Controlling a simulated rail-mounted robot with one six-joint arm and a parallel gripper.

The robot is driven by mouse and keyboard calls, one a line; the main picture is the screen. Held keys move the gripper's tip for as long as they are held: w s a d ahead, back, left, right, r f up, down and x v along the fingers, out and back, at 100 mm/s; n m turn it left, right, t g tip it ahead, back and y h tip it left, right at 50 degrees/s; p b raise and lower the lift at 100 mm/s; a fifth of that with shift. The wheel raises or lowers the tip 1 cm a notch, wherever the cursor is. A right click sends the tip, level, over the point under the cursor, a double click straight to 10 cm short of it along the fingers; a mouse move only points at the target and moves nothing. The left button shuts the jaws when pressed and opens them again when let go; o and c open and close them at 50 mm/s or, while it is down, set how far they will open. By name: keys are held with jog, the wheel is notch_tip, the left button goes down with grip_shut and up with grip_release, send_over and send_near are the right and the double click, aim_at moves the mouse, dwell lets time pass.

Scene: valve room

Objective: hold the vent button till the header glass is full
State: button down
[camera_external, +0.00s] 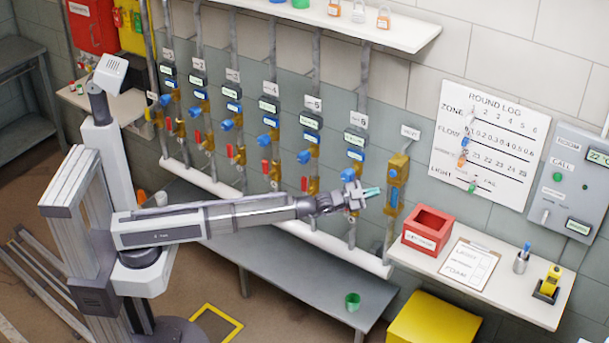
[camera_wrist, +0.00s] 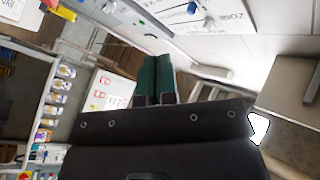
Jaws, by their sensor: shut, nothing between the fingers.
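A brass-coloured header unit (camera_external: 399,168) hangs on the wall at the right end of the pipe row, under a small label. It has a blue round part (camera_external: 393,173), which looks like a button, and a narrow bluish strip (camera_external: 394,198) below it, which may be the header glass; its level is too small to read. My gripper (camera_external: 373,191) is shut and empty, its teal fingertips pointing right, just left of the unit in the picture. I cannot tell whether they touch it. In the wrist view the teal fingers (camera_wrist: 155,78) are together; button and glass cannot be made out.
Several valve stations with blue and red handles (camera_external: 266,167) line the wall to the left. A red bin (camera_external: 427,229), a clipboard (camera_external: 469,265) and a pen cup (camera_external: 522,260) stand on the right shelf. A grey bench (camera_external: 290,270) with a green cup (camera_external: 352,301) lies below my arm.

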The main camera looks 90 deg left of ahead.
jog(key=w+a, duration=0.4)
jog(key=a, duration=0.3)
jog(key=shift+w+a, duration=0.25)
jog(key=shift+w, duration=0.1)
dwell(1.8)
jog(key=shift+w+a, duration=0.2)
jog(key=shift+a, duration=0.15)
jog(key=shift+w+a, duration=0.3)
jog(key=shift+a, duration=0.15)
dwell(0.9)
jog(key=shift+s+d, duration=0.5)
jog(key=shift+d, duration=0.3)
jog(key=s+d, duration=0.1)
jog(key=d, duration=0.1)
jog(key=s+d, duration=0.1)
jog(key=d, duration=0.1)
jog(key=shift+s+d, duration=0.1)
jog(key=shift+s, duration=0.25)
